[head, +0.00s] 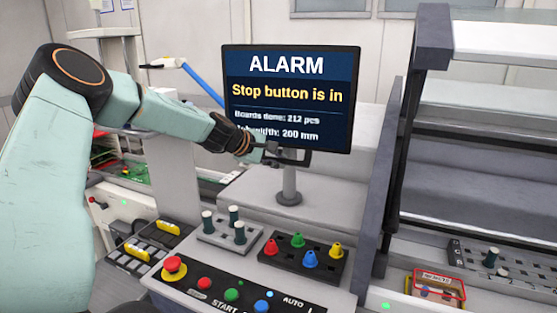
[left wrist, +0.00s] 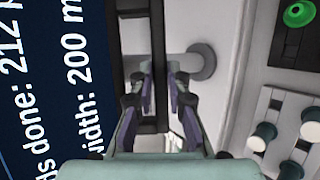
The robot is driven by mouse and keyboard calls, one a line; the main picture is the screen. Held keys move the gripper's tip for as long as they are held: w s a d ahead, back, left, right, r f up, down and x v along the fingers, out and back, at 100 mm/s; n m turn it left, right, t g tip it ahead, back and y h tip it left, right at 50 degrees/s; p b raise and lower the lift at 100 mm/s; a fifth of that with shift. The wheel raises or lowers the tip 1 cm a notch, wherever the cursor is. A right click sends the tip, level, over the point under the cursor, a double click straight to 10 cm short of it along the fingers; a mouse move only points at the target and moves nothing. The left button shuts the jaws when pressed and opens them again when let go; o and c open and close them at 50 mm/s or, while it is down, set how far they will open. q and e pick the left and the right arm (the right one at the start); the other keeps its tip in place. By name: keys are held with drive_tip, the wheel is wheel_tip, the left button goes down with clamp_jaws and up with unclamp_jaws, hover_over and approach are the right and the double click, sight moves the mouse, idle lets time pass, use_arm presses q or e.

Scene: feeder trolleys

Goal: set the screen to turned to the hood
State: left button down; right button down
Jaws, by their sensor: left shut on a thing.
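The screen (head: 300,92) stands on a grey post (head: 289,182) and faces me, showing "ALARM" and "Stop button is in". A dark handle (head: 297,160) runs along its lower edge. My left gripper (head: 268,153) reaches in from the left and is shut on this handle. In the left wrist view, the fingers of my left gripper (left wrist: 163,92) stand at the handle (left wrist: 157,45), with the screen (left wrist: 50,80) close on the left. The fingers partly hide the handle. My right gripper is not in view.
Below the screen are a panel with a red stop button (head: 173,267), a dark block (head: 290,262) with coloured nozzles and a grey block (head: 222,232) with dark pegs. A dark upright frame (head: 400,150) stands close on the right.

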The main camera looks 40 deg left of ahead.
use_arm(q)
drive_tip(key=shift+d, duration=0.4)
drive_tip(key=shift+a+f, duration=0.1)
drive_tip(key=shift+a, duration=0.15)
drive_tip(key=shift+d, duration=0.15)
